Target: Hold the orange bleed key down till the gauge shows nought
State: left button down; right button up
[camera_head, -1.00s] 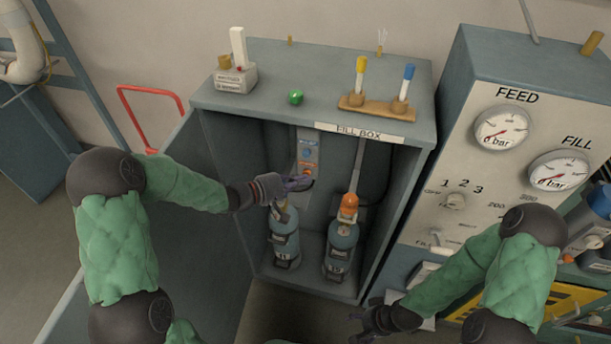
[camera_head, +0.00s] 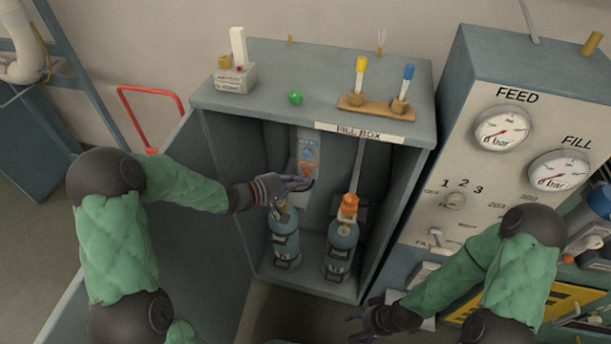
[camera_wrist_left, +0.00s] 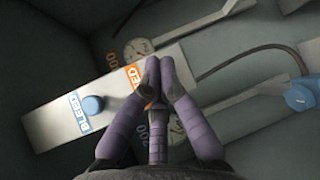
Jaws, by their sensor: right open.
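The bleed panel (camera_head: 308,146) is on the back wall of the fill box, with a blue knob (camera_head: 309,153) above an orange part (camera_head: 307,172). My left gripper (camera_head: 306,183) is at the panel's lower end. In the left wrist view its purple fingers (camera_wrist_left: 158,66) meet at the tips, with nothing visible between them. They lie over the panel beside an orange label (camera_wrist_left: 133,77) and cover most of the orange key, so I cannot tell whether it is pressed. The FEED gauge (camera_head: 502,129) and FILL gauge (camera_head: 558,171) both read 0 bar. My right gripper (camera_head: 372,322) is open, low in front of the box.
Two blue cylinders stand in the box, left (camera_head: 285,238) and right (camera_head: 341,250), the right one with an orange top (camera_head: 348,206). Small dials (camera_wrist_left: 138,50) show beside the panel. A green ball (camera_head: 296,97) and a tube rack (camera_head: 372,104) sit on top.

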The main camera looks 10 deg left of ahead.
pick_arm(q)
jog(key=shift+s, duration=0.1)
jog(key=shift+s+p, duration=0.6)
jog(key=shift+s, duration=0.2)
jog(key=s+p, duration=0.2)
jog(key=s, duration=0.3)
jog(key=shift+a, duration=0.1)
dwell(0.3)
dwell(0.4)
